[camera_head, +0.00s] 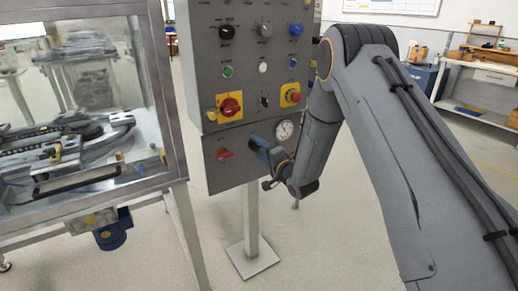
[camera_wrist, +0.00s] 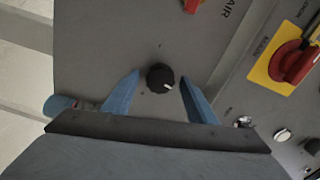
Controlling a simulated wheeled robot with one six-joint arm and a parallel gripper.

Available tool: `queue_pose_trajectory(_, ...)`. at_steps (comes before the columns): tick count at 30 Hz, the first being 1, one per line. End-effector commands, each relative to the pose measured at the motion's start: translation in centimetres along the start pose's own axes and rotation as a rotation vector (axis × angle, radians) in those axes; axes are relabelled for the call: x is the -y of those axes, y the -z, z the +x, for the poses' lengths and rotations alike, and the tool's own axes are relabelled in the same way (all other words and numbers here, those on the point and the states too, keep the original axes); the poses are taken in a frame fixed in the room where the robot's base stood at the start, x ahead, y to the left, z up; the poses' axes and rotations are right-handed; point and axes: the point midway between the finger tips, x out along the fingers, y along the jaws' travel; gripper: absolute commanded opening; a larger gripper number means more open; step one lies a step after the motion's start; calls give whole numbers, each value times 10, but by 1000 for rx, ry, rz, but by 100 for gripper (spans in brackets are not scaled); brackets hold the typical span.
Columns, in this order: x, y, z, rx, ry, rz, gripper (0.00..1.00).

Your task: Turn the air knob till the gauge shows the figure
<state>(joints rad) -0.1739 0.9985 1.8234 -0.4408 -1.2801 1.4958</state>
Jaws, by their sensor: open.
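The black round air knob (camera_wrist: 160,79) with a white mark on its face sits on the grey panel in the wrist view. The two blue fingers of my gripper (camera_wrist: 159,84) are open, one on each side of the knob, with gaps between them and it. In the head view my gripper (camera_head: 261,149) is at the lower panel and I cannot make out the knob there. The round white gauge (camera_head: 284,130) is just above and right of the gripper; its figures are too small to read. The gauge is not in the wrist view.
A red handle (camera_head: 224,154) is left of my gripper on the lower panel. Above are a red rotary switch (camera_head: 230,105), a red stop button (camera_head: 293,97) and several smaller knobs. A glazed machine cabinet (camera_head: 176,110) stands at the left.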

Motion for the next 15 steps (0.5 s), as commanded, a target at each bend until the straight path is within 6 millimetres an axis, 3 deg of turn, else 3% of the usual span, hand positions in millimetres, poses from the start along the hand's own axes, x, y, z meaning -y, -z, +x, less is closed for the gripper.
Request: queue_pose_trajectory(15, -1, 2, -70, -3, -2, 1, 52)
